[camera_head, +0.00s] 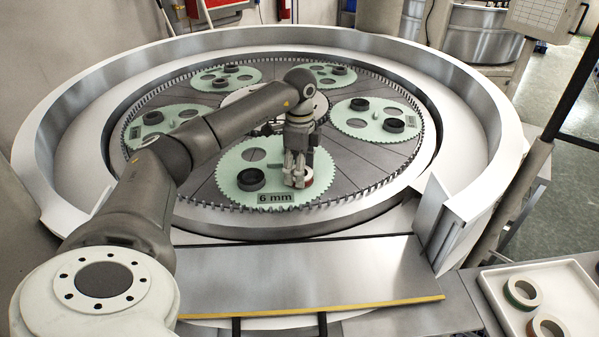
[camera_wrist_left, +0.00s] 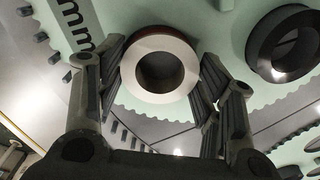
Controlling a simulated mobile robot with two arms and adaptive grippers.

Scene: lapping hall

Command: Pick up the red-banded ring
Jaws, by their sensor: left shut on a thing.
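The red-banded ring (camera_head: 308,178) sits at the right side of the near pale green toothed carrier (camera_head: 235,195), beside my left gripper (camera_head: 297,180). In the left wrist view the ring (camera_wrist_left: 136,80) shows a bright metal face with a dark red edge along its top. My left gripper's fingers (camera_wrist_left: 160,85) are on both sides of the ring and shut on it. From these views I cannot tell whether the ring touches the carrier. My right gripper is not in view.
A dark ring (camera_head: 251,179) lies on the same carrier, left of the gripper. Other carriers with dark rings surround the centre. A tall round wall (camera_head: 60,130) encloses the plate. A white tray (camera_head: 490,290) at lower right holds a green-banded ring (camera_head: 522,293) and a red-banded one (camera_head: 546,328).

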